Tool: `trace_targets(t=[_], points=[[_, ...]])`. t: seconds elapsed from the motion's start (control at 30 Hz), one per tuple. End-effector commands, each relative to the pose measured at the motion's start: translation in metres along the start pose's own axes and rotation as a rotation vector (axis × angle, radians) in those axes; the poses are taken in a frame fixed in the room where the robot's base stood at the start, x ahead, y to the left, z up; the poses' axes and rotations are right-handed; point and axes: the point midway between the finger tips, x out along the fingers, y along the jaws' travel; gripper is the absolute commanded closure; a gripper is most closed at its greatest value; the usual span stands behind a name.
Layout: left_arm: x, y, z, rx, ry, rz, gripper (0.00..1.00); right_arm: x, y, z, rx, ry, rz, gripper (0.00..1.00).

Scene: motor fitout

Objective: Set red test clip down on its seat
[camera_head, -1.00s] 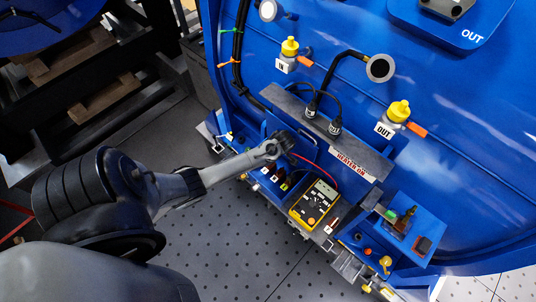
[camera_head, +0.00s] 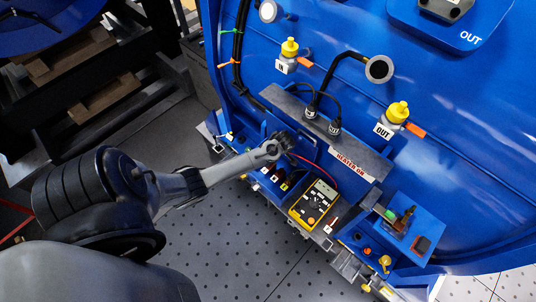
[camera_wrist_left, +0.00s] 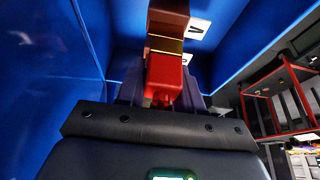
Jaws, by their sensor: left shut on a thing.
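My left gripper (camera_head: 284,138) reaches in from the left to the blue shelf at the front of the machine. In the left wrist view it is shut on the red test clip (camera_wrist_left: 164,75), which stands out beyond the dark fingers between blue walls. In the head view the arm and gripper hide the clip. A red lead (camera_head: 318,164) runs from near the gripper to the yellow multimeter (camera_head: 314,202). The clip's seat cannot be made out clearly, nor whether the clip touches it. My right gripper is not in view.
Small labelled parts (camera_head: 274,178) sit on the shelf just below the gripper. A grey bar with black plugs (camera_head: 335,127) runs above it. A blue block (camera_head: 418,236) with small parts stands to the right. Perforated floor (camera_head: 225,240) lies below.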

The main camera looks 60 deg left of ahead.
Motion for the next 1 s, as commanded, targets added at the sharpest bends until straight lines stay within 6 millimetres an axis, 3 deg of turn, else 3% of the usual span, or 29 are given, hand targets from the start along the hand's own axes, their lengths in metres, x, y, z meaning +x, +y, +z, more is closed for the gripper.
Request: trace_targets(t=[1.0], points=[[-0.0002,-0.0002,0.0001,0.000,0.000,0.000,0.95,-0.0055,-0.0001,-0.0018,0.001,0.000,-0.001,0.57]])
